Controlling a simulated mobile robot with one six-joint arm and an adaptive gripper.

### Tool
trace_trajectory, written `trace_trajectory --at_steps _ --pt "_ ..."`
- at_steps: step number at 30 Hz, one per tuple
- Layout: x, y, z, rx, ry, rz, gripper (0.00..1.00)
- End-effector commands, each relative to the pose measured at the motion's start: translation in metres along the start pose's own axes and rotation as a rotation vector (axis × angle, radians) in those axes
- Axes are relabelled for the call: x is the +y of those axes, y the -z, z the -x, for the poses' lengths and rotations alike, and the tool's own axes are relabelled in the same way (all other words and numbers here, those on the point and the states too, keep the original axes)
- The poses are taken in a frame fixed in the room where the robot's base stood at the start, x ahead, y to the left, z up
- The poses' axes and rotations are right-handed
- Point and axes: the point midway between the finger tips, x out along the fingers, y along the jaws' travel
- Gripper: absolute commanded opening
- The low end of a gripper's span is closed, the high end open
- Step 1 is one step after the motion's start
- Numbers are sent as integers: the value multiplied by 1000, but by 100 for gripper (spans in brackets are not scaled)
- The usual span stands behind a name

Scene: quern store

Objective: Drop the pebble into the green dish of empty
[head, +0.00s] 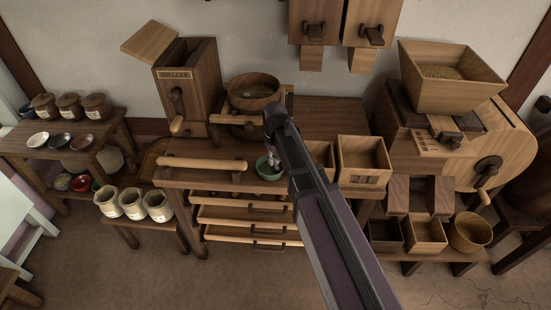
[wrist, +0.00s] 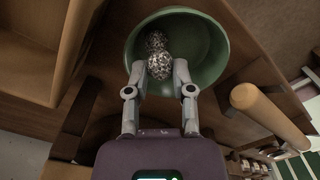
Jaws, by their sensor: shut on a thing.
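A green dish (wrist: 215,50) fills the upper middle of the wrist view. In the head view the green dish (head: 262,171) sits on the wooden bench, partly hidden by my arm. My gripper (wrist: 160,70) is shut on a grey speckled pebble (wrist: 160,67), with one fingertip on each side. The pebble appears over the dish's opening; whether it touches the dish I cannot tell. A second speckled pebble (wrist: 157,40) shows just beyond it, within the dish's outline. In the head view my arm hides most of the gripper.
A wooden bar handle (head: 203,164) lies left of the dish; it also shows in the wrist view (wrist: 268,115). A wooden box marked 21 (head: 363,160) stands to the right. A round wooden tub (head: 253,88) stands behind. Several open drawers (head: 240,214) are below.

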Motion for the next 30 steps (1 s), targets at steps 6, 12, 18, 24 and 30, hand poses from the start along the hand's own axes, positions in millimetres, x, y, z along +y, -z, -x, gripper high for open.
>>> trace_trajectory --at_steps 6,12,18,24,30 --pt "0 0 -1 0 0 0 8" --pt "0 0 -1 0 0 -1 46" --pt "0 0 -1 0 0 -1 72" --pt "1 0 -1 0 0 -1 72" --pt "1 0 1 0 0 -1 72"
